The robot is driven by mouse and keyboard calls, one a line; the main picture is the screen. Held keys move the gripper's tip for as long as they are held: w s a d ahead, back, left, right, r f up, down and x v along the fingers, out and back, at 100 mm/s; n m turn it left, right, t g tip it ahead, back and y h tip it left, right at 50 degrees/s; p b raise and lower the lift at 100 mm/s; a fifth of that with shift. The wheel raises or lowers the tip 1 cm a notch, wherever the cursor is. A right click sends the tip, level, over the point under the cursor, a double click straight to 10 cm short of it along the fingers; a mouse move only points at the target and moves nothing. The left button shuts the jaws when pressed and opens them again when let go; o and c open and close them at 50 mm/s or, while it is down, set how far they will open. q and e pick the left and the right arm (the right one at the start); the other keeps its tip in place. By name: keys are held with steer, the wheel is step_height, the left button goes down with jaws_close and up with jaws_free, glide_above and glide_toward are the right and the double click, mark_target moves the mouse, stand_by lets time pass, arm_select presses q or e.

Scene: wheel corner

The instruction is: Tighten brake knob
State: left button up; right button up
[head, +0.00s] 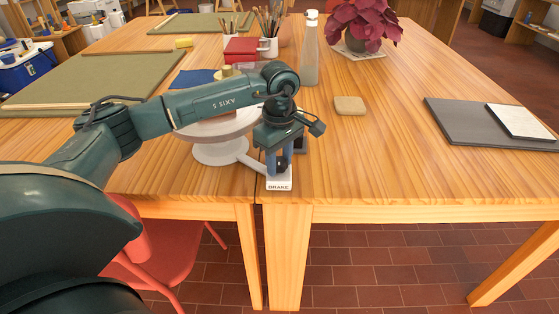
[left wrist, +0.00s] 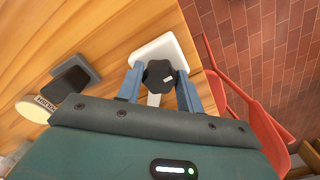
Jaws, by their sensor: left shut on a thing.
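The brake knob (left wrist: 159,74) is a black, lobed knob on a white base, seen from above in the left wrist view. In the head view the base (head: 279,185) carries the label "BRAKE" at the table's front edge. My left gripper (head: 284,165) points down over it, its blue fingers on either side of the knob. In the left wrist view the gripper (left wrist: 160,85) is shut on the knob. The white wheel (head: 218,154) stands just left of the brake, partly hidden by my left arm. My right gripper is not in view.
A clear bottle (head: 310,50), a red box (head: 243,49), brush pots and a potted red plant (head: 362,22) stand farther back. A tan block (head: 349,105) and a grey board (head: 470,122) lie to the right. A red chair (head: 170,250) stands below the front edge.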

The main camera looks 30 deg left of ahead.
mark_target(280, 161)
arm_select(q)
steer(key=shift+w+r+m, duration=0.1)
steer(key=shift+r+m, duration=0.05)
steer(key=shift+m, duration=0.35)
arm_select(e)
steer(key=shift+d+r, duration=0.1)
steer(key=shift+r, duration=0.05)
arm_select(q)
steer(key=o, duration=0.7)
steer(key=shift+r, duration=0.1)
steer(key=shift+c, duration=0.2)
steer(key=o, duration=0.3)
steer(key=shift+o, duration=0.2)
step_height(280, 161, up, 13)
steer(key=shift+p, duration=0.45)
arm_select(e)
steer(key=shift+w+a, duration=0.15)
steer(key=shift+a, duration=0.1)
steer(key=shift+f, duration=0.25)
